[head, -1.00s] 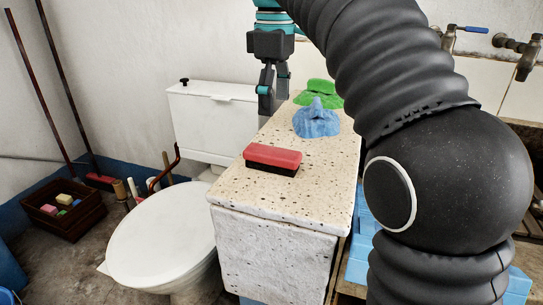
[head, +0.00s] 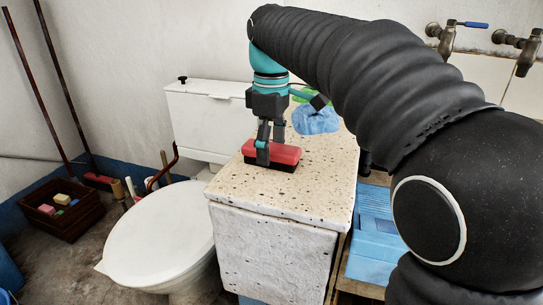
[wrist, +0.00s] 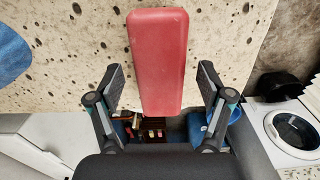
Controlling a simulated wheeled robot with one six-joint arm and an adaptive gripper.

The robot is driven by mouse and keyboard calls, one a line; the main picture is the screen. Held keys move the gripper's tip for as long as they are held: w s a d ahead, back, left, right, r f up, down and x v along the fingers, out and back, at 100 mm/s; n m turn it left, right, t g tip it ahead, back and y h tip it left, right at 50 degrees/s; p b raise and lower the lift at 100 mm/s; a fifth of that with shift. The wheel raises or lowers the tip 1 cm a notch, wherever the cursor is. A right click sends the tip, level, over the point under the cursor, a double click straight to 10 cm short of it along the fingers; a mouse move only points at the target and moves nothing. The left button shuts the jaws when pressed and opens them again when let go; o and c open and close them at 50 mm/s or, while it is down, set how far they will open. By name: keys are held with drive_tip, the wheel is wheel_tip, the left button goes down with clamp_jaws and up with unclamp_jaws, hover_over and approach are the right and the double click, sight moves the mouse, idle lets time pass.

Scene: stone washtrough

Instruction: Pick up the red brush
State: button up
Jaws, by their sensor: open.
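The red brush (head: 284,155) lies on the speckled stone top (head: 240,191), its red back up and a dark strip of bristles below. In the wrist view the brush (wrist: 158,58) runs lengthwise between the fingers, with bare stone between it and each finger in the picture. My gripper (head: 264,152) points down at the left part of the brush in the head view. Its jaws are open, one finger on each side of the brush in the wrist view (wrist: 160,92). The head view does not clearly show whether a finger touches the brush.
A blue cloth (head: 316,119) lies just behind the brush, with a green cloth (head: 301,95) beyond it, partly hidden by my arm. A white toilet (head: 160,235) stands left of the stone block. A blue crate (head: 375,235) is at its right. The front stone top is clear.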

sight(276, 146)
drive_tip(key=shift+f, duration=0.2)
drive_tip(key=c, duration=1.3)
drive_tip(key=shift+r, duration=0.5)
drive_tip(key=r, duration=0.2)
drive_tip(key=d+r+p, duration=0.1)
drive_tip(key=shift+w+r, duration=0.15)
drive_tip(key=shift+r, duration=0.25)
drive_tip(key=d+r, duration=0.2)
drive_tip(key=d, duration=0.1)
drive_tip(key=w+d+r, duration=0.1)
drive_tip(key=d+r, duration=0.1)
drive_tip(key=d, duration=0.2)
drive_tip(key=d+r, duration=0.2)
drive_tip(key=d, duration=0.1)
drive_tip(key=shift+w+d+r, duration=0.15)
drive_tip(key=shift+w+d, duration=0.05)
drive_tip(key=shift+d, duration=0.1)
